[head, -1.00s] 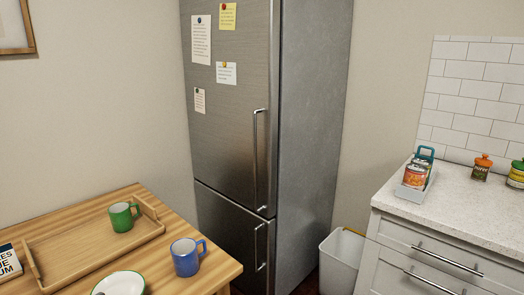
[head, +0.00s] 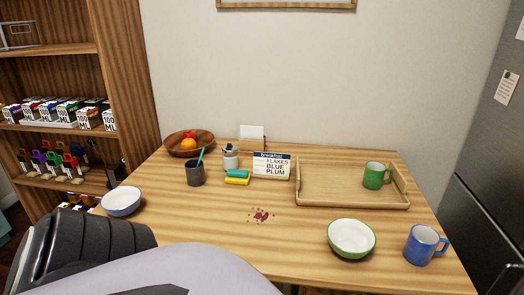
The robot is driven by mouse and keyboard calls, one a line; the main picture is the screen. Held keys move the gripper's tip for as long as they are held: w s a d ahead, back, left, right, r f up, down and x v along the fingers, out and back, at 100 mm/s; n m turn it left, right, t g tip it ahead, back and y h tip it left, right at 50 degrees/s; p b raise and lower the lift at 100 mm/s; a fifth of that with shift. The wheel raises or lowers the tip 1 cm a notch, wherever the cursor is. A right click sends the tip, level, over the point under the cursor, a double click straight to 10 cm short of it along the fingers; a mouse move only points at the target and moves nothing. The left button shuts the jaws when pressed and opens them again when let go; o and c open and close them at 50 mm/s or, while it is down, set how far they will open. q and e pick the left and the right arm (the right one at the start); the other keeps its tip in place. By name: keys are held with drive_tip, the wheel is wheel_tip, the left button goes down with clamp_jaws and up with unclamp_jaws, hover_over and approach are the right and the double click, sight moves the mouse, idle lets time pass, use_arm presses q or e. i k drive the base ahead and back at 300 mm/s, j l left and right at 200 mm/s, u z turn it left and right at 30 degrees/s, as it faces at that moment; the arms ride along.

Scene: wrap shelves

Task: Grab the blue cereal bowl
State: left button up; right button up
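A blue bowl with a pale inside (head: 121,203) stands upright at the left end of the wooden table (head: 300,239). A green-rimmed white bowl (head: 351,239) stands at the table's front right, left of a blue mug (head: 424,245). A dark ribbed part and pale links of my own arm fill the lower left, close in front of the blue bowl in the picture. Neither gripper's fingers show.
A wooden tray (head: 330,198) holds a green mug (head: 376,176). A sign (head: 272,166), a sponge stack (head: 237,177), a dark cup (head: 194,173) and a fruit bowl (head: 181,148) stand toward the back. Dark red spots (head: 261,215) mark the middle. Shelves stand left, a fridge (head: 490,150) right.

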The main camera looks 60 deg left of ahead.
sight(120, 202)
drive_tip(key=u, duration=2.9)
